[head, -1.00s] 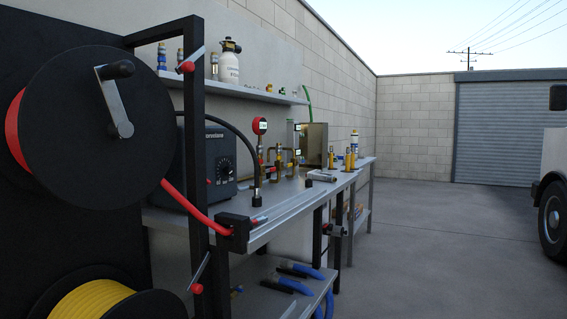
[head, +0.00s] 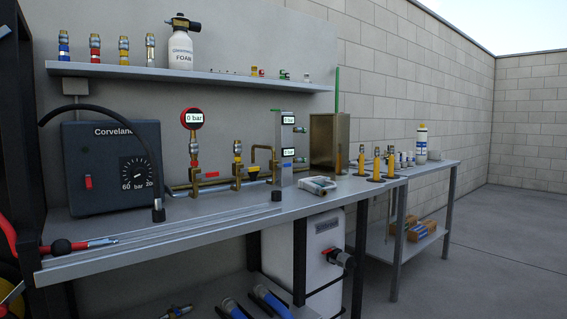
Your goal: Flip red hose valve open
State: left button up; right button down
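At the far left edge, a grey lever with a red part (head: 4,29) shows at the top, mostly cut off. A second lever with a red hub (head: 12,294) shows low on the left edge, also partly cut off. I cannot tell from this view which is the red hose valve or whether either is open. The red hose (head: 8,234) comes in at the left edge and leads towards a dark fitting with a red end and a metal rod (head: 98,242) on the bench's front corner. Neither gripper is in view.
The bench (head: 200,228) carries a grey Corveland box (head: 115,168), a brass pipe manifold with a red gauge (head: 192,118) and a brass-coloured box (head: 329,142). A shelf (head: 230,80) above holds a foam bottle (head: 181,46). Open concrete floor (head: 480,265) lies at right.

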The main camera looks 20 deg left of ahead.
aim_at(214, 174)
jog(key=i+l, duration=0.2)
jog(key=l, duration=0.15)
jog(key=i+l, duration=0.15)
jog(key=l, duration=0.25)
jog(key=i+l, duration=0.2)
jog(key=l, duration=0.15)
jog(key=u, duration=2.45)
